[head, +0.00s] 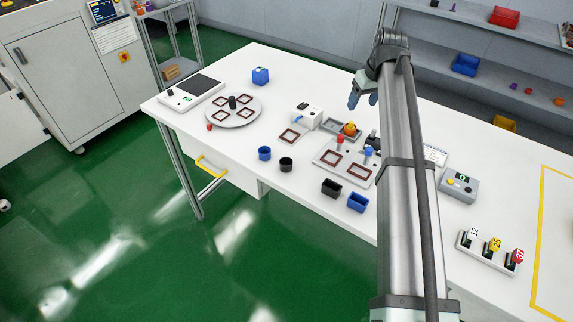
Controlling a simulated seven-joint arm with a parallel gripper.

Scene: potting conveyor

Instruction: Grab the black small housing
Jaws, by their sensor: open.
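A small black round cup-like housing (286,164) stands open side up near the front edge of the white table, right of a similar blue one (264,153). A larger black rectangular open box (331,188) stands further right, beside a blue rectangular box (357,203). My gripper (362,104) is open, raised above the table's back part, to the upper right of the small black housing and well apart from it. No object shows between its fingers.
A round grey plate (234,120) with square frames is at left. A fixture plate (328,166) with red and blue knobs lies behind the boxes. A grey control box (459,185) and a holder with numbered tags (487,249) are at right. My arm hides part of the table.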

